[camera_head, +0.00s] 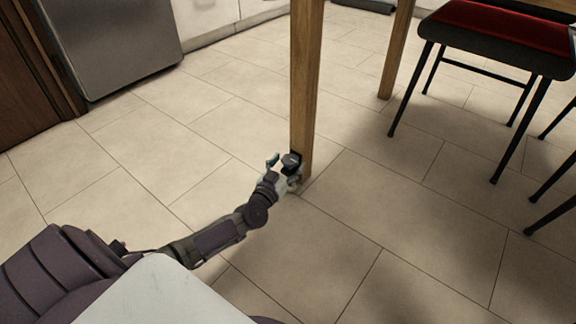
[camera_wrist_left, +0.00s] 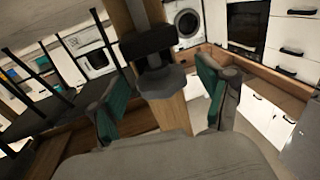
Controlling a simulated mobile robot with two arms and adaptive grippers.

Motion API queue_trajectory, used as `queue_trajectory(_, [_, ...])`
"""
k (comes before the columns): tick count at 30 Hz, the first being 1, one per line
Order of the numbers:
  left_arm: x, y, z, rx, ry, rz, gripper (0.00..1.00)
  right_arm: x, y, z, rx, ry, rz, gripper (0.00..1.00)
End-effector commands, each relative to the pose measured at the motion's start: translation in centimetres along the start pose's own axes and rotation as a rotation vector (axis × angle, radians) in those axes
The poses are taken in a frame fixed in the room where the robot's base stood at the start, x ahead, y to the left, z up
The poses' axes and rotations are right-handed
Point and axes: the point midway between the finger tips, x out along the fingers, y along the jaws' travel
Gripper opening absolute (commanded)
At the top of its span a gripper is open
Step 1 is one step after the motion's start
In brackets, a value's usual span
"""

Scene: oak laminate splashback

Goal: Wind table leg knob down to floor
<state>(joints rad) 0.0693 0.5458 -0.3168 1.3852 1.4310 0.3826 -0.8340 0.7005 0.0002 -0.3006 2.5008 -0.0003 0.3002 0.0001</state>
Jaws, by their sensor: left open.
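The wooden table leg (camera_head: 306,75) stands upright on the tiled floor in the head view. Near its foot is a dark leg knob (camera_head: 291,160), partly hidden by my gripper. In the left wrist view the grey lobed knob (camera_wrist_left: 163,81) sits below a black bracket (camera_wrist_left: 147,43) on the leg (camera_wrist_left: 172,113). My left gripper (camera_head: 283,170) is low at the leg's foot. In the left wrist view its two green-padded fingers (camera_wrist_left: 162,100) are open, one on each side of the knob, with gaps visible. The knob's lower end and the floor contact are hidden. My right gripper is not in view.
A black chair with a red seat (camera_head: 503,24) stands at the right, its thin legs on the floor. Another table leg (camera_head: 397,48) is behind. A steel appliance (camera_head: 112,42) stands at the upper left. The tiles left of and in front of the leg are clear.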

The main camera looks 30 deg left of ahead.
Motion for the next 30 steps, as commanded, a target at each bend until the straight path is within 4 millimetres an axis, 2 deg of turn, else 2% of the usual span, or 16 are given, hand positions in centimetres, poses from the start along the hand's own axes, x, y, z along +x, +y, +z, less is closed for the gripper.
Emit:
queue_trajectory(2, [-0.03, 0.01, 0.01, 0.0, 0.0, 0.0, 0.76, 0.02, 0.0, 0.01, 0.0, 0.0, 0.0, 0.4])
queue_trajectory(12, [-0.06, 0.02, 0.03, 0.0, 0.0, 0.0, 0.2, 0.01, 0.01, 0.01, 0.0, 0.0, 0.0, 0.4])
queue_trajectory(13, [-0.06, 0.02, 0.04, 0.0, 0.0, 0.0, 0.18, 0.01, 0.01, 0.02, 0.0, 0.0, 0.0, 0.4])
queue_trajectory(23, [-0.05, -0.13, 0.05, 0.007, 0.0, 0.056, 0.17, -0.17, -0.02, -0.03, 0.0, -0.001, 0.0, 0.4])
queue_trajectory(30, [0.01, -0.42, -0.04, 0.014, 0.0, 0.191, 0.18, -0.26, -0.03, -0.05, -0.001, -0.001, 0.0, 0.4])
